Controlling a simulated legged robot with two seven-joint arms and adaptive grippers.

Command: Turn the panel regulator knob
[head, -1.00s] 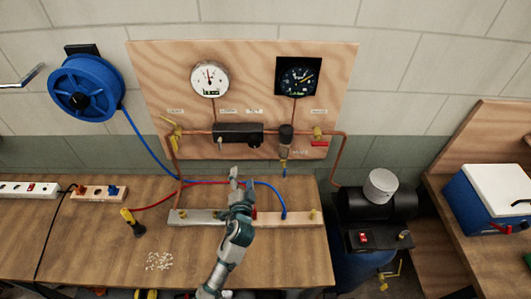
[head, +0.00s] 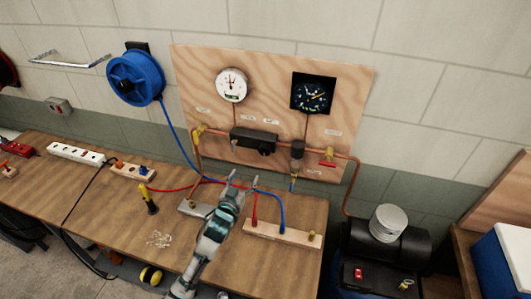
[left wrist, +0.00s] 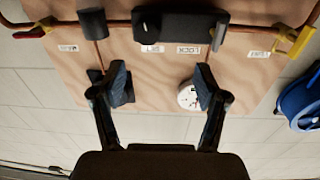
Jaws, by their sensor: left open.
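The wooden panel (head: 275,75) carries a black regulator block (head: 252,136) on a copper pipe, below a white gauge (head: 232,85) and a dark gauge (head: 312,93). A dark round knob (head: 264,150) appears at the block's lower right; the wrist view, seen inverted, shows a dark knob (left wrist: 146,24) beside the block (left wrist: 183,25). My left gripper (head: 244,178) is open and empty, in front of and below the block, with a gap to it. In the wrist view its fingers (left wrist: 160,80) stand apart over bare panel. My right gripper is out of view.
A filter bowl (head: 297,156), a red-handled valve (head: 327,163) and a yellow valve (head: 198,131) sit along the pipe. Red and blue hoses cross the bench (head: 100,200) near my left arm. A compressor (head: 385,235) stands at the right.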

